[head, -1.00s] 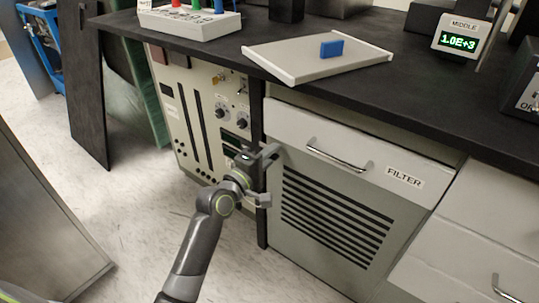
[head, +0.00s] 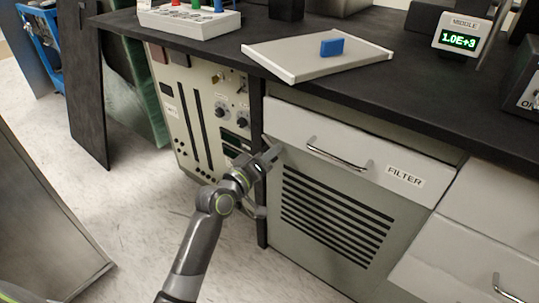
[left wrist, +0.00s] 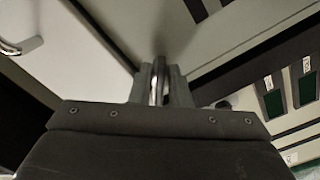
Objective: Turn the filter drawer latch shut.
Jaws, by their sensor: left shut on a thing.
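The filter drawer (head: 290,125) has a pale front, a bar handle (head: 338,158) and a FILTER label (head: 404,177). It looks nearly flush with the cabinet, though a small gap cannot be ruled out. My left gripper (head: 271,156) is at the drawer's lower left corner. In the left wrist view, its fingers (left wrist: 160,90) are closed around a thin shiny metal piece (left wrist: 159,75), which appears to be the latch. The gripper hides most of the latch in the head view. My right gripper is out of view.
A vented panel (head: 335,220) lies below the drawer. An instrument panel with knobs (head: 205,115) stands left of it. Above, the black counter (head: 420,100) carries a tray (head: 285,62) with a blue block (head: 332,47) and a MIDDLE display (head: 458,36).

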